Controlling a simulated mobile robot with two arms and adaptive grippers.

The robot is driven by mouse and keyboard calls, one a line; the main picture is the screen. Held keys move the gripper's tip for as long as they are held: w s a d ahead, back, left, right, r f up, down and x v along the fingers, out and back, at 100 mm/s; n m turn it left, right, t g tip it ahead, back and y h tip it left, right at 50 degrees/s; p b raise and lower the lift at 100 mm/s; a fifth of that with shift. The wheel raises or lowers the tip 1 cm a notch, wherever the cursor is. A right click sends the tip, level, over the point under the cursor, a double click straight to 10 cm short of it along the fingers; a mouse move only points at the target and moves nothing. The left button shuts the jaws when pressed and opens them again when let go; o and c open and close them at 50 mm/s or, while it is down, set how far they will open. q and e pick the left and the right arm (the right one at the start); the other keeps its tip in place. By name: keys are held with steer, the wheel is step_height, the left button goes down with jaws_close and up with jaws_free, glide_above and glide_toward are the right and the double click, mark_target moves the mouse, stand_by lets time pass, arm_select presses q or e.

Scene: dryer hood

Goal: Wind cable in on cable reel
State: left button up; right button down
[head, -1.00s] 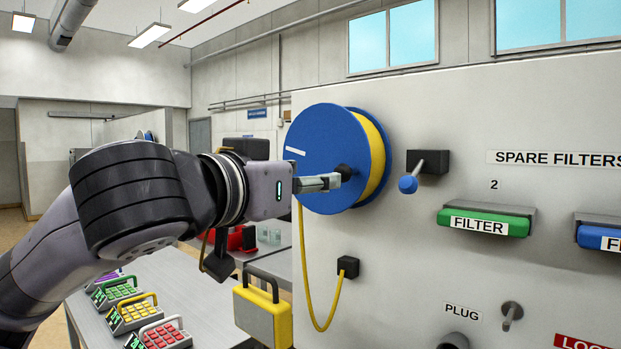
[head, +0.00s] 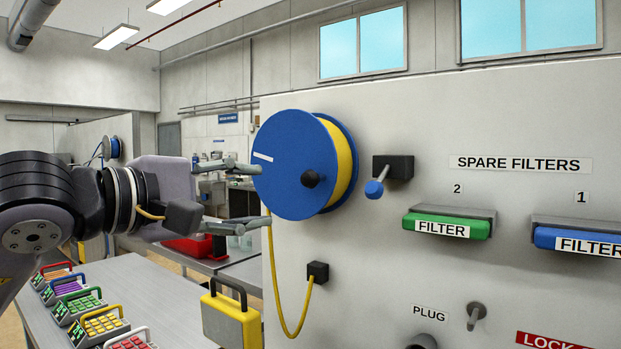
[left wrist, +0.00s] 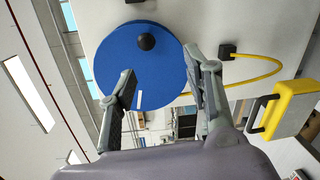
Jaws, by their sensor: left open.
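The cable reel (head: 290,140) is a blue drum with yellow cable wound on it, mounted on the grey wall panel. A black knob (head: 310,179) sticks out of its face, and a white mark lies near the face's left edge. Yellow cable (head: 275,290) hangs from the reel in a loop up to a black socket block (head: 318,271). My left gripper (head: 243,197) is open and empty at the reel's left side, its fingers spread apart. In the left wrist view the fingers (left wrist: 160,82) reach toward the reel (left wrist: 118,60), with the knob (left wrist: 147,41) beyond the fingertips. My right gripper is out of view.
A blue-tipped lever (head: 376,187) sits right of the reel. Green (head: 447,226) and blue filters (head: 580,239) are farther right. A yellow case (head: 231,318) hangs low left of the cable. Several keypad boxes stand on the table (head: 150,290).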

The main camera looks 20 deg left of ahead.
mark_target(303, 177)
arm_select(q)
steer(key=s+a+r+n+h, duration=0.2)
steer(key=a+n+h, duration=0.15)
steer(key=n, duration=1.05)
steer(key=shift+y, duration=0.45)
steer(key=p+x, duration=0.2)
steer(key=x, duration=0.3)
steer(key=p+x, duration=0.2)
steer(key=x, duration=0.3)
steer(key=p+x, duration=0.3)
steer(key=x, duration=0.3)
steer(key=shift+d+f, duration=0.2)
steer(key=shift+f, duration=0.15)
steer(key=shift+w+d+f, duration=0.1)
steer(key=shift+w+d, duration=0.1)
steer(key=shift+w, duration=0.25)
steer(key=shift+c, duration=0.6)
jaws_close()
